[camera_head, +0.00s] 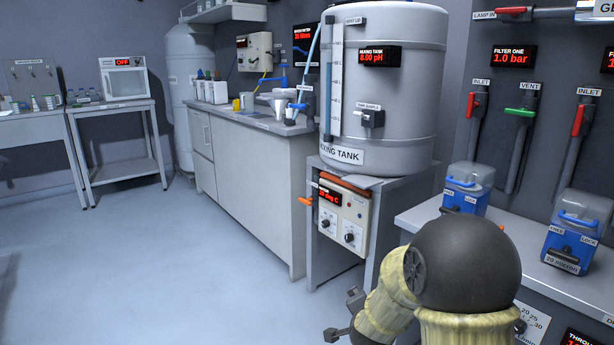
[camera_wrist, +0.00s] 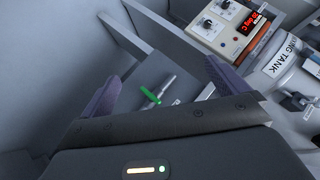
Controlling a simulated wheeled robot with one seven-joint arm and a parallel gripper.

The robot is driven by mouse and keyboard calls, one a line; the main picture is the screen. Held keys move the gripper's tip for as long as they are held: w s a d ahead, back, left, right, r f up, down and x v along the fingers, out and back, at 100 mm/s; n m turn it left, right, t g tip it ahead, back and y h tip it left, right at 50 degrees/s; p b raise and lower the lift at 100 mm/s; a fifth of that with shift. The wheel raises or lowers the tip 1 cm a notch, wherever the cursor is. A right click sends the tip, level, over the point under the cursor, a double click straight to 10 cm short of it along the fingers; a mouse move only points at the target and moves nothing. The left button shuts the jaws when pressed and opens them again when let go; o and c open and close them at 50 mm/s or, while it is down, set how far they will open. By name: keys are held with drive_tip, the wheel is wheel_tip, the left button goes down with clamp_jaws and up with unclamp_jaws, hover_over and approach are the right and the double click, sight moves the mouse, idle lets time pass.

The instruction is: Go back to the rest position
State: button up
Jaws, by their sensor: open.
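My gripper (camera_wrist: 163,84) shows in the wrist view with its two purple fingers spread apart and nothing between them. Beyond the fingers, a green-handled valve (camera_wrist: 150,95) on a grey pipe appears in the gap; I cannot tell how far away it is. In the head view my arm comes up at the bottom right, with a dark round joint and pale yellowish links. Dark grey end parts of it, apparently my gripper (camera_head: 346,317), hang low in front of the tank stand, over the floor.
The mixing tank (camera_head: 384,80) stands on a grey stand with a control panel (camera_head: 343,214), also in the wrist view (camera_wrist: 229,24). At right, a shelf (camera_head: 423,215) carries blue filter housings (camera_head: 576,231) below red and green valve handles. Open floor (camera_head: 130,260) lies left.

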drive_tip(key=s+r+n+g+y+p, duration=0.1)
drive_tip(key=s+r+n+g, duration=0.2)
drive_tip(key=s, duration=0.5)
drive_tip(key=s+n+g+p, duration=0.2)
drive_tip(key=s+n, duration=0.3)
drive_tip(key=s, duration=0.2)
drive_tip(key=s+r+n+g+y+p, duration=0.1)
drive_tip(key=s+r+n+g, duration=0.2)
drive_tip(key=s, duration=0.5)
wheel_tip(320, 180, up, 36)
drive_tip(key=n+p, duration=0.1)
drive_tip(key=p, duration=3.7)
drive_tip(key=shift+d+n, duration=0.3)
drive_tip(key=shift+r, duration=0.1)
drive_tip(key=shift+c, duration=0.2)
